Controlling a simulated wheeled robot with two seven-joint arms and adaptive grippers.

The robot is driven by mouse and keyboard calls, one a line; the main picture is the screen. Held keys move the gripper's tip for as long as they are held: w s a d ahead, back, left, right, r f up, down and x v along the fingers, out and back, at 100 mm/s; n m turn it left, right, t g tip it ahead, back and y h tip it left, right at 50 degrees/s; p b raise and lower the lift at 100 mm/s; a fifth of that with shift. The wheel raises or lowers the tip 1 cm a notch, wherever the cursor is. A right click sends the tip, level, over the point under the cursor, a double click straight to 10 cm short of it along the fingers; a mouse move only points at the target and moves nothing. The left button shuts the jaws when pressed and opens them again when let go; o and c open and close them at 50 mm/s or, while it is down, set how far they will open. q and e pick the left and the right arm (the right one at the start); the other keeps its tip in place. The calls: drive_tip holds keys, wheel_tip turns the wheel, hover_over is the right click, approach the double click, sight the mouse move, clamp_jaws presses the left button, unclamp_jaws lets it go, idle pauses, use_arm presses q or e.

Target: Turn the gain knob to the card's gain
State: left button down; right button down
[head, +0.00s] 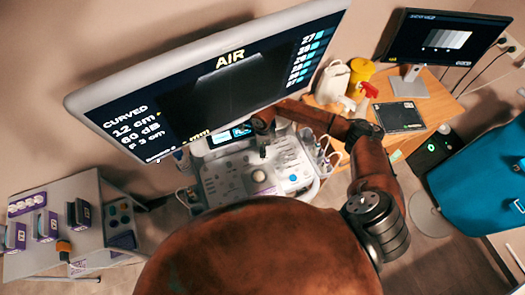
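The control panel (226,178) of the scan console stands below the large monitor, with several small knobs and keys. A round pale knob (259,176) sits near its middle, and a small blue control (293,178) is to its right. I cannot tell which control is the gain knob. The monitor (240,82) reads "AIR", "CURVED", "12 cm" and "60 dB". My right gripper (263,152) points down over the panel, just above the pale knob; contact and finger opening are too small to tell. My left gripper is out of view. No card showing a gain is readable.
A cart (70,245) with several dark blocks stands at the left. Cables hang beside the console.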

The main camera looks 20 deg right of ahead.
drive_tip(key=shift+m, duration=0.7)
drive_tip(key=c, duration=1.7)
unclamp_jaws()
drive_tip(key=shift+o, duration=0.2)
drive_tip(key=shift+r, duration=3.75)
